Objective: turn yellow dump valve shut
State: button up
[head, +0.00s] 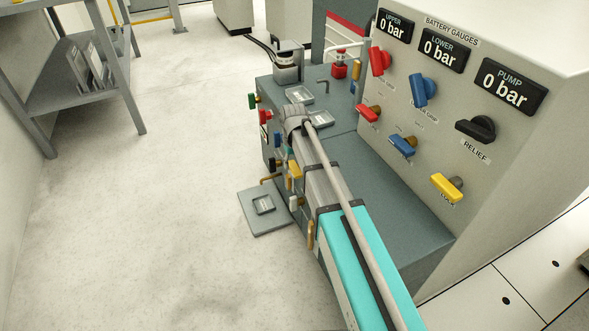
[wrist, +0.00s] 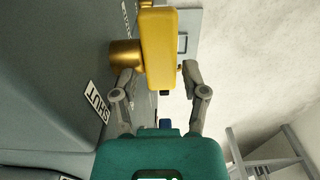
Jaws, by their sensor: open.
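In the wrist view, a yellow bar handle (wrist: 158,45) on a brass stem (wrist: 122,55) sticks out from a grey panel. My gripper (wrist: 159,76) is open, with one fingertip on each side of the handle's near end. Narrow gaps show between fingers and handle; I see no clear contact. A "SHUT" label (wrist: 97,100) is on the panel, left of the near finger. In the head view, a yellow handle (head: 294,170) shows on the bench's front face beside my arm. My gripper is hidden there.
Red, green, blue and white handles crowd the bench's front face (head: 265,117). Another yellow handle (head: 446,187), labelled "LOCK", is on the gauge panel. A grey plate (head: 252,220) lies low in front of the bench. Floor to the left is clear up to a shelf rack (head: 75,93).

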jog(key=shift+f, duration=0.5)
jog(key=shift+d, duration=0.1)
grip_shut()
